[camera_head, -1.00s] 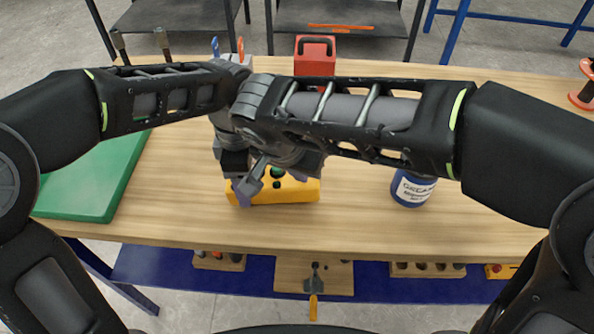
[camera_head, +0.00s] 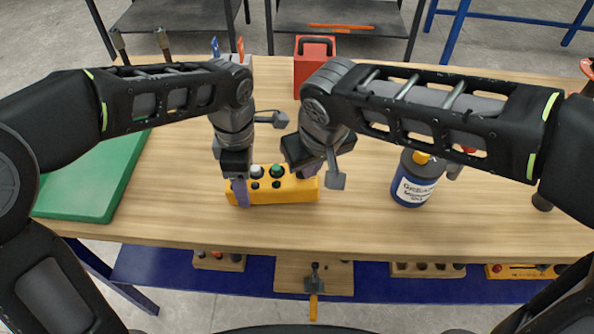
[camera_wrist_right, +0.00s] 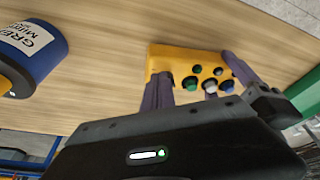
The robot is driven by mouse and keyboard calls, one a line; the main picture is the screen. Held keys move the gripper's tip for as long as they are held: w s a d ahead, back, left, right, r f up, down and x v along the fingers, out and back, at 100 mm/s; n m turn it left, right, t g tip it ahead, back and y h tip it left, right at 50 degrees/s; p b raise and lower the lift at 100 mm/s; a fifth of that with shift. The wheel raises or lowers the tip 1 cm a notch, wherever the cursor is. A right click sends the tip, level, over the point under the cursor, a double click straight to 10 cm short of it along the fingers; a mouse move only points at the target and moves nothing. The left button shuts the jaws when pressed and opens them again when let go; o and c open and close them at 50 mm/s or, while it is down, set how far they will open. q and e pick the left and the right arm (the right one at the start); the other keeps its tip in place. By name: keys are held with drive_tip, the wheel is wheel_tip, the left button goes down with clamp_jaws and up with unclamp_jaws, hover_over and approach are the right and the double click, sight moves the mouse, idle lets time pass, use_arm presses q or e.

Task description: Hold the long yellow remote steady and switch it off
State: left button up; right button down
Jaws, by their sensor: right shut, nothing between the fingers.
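The long yellow remote (camera_head: 290,196) lies on the wooden table, with white, green and dark buttons on top. It also shows in the right wrist view (camera_wrist_right: 180,58). My left gripper (camera_head: 240,190) is at the remote's left end, one finger in front of its front face; the other finger is hidden, so its grip is unclear. My right gripper (camera_head: 311,170) is shut and empty, close to the remote's right end. In the right wrist view its closed purple fingers (camera_wrist_right: 158,92) are beside the green button; contact cannot be told.
A blue grease tub (camera_head: 412,185) stands right of the remote. A green board (camera_head: 90,185) lies at the left. A red box (camera_head: 312,60) stands behind. The table's front edge runs near the remote, with a blue lower shelf (camera_head: 180,270) below.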

drive_tip(key=shift+w+a+r, duration=0.15)
drive_tip(key=shift+w+a, duration=0.05)
drive_tip(key=shift+w, duration=0.05)
idle(0.7)
drive_tip(key=shift+w+a, duration=0.1)
drive_tip(key=shift+a, duration=0.65)
drive_tip(key=v, duration=0.9)
drive_tip(key=shift+s+r, duration=0.3)
drive_tip(key=shift+s, duration=0.1)
drive_tip(key=c, duration=2.1)
unclamp_jaws()
